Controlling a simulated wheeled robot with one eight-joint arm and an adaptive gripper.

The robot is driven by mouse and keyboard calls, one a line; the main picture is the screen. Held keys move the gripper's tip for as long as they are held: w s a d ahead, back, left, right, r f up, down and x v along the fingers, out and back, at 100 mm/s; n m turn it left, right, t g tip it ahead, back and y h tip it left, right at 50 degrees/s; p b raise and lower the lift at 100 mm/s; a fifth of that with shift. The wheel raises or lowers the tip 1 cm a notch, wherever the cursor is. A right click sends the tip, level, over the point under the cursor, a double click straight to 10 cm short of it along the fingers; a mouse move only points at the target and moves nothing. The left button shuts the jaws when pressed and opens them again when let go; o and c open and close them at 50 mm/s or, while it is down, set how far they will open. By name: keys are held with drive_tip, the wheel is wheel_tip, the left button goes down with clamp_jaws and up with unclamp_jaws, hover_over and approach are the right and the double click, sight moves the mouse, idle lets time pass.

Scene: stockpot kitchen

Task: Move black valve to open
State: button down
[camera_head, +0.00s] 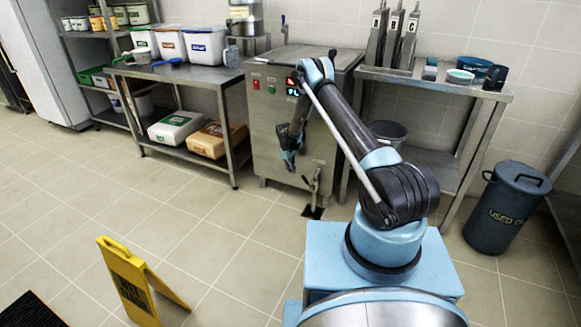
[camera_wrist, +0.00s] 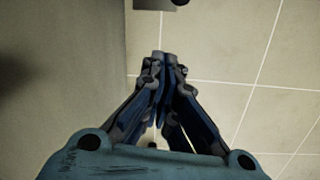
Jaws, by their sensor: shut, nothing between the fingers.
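The steel stockpot unit (camera_head: 275,110) stands against the back wall, with red and green buttons and a display on its front. A drain pipe with a small valve (camera_head: 316,180) shows low on its front right; the handle's colour and position are too small to tell. My gripper (camera_head: 291,172) hangs in front of the unit, fingers downward, left of the drain pipe and apart from it. In the wrist view my gripper (camera_wrist: 165,55) has its fingertips together with nothing between them. A grey part with a dark round piece, cut off at the top edge, shows beyond the fingertips.
A black floor drain (camera_head: 312,212) lies below the pipe. A steel table with tubs (camera_head: 170,42) stands left, another table (camera_head: 435,82) right.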

drive_tip(key=shift+s+d+r, duration=0.1)
drive_tip(key=shift+s+d, duration=0.4)
drive_tip(key=shift+d, duration=0.35)
drive_tip(key=shift+s+d, duration=0.45)
drive_tip(key=shift+d, duration=0.35)
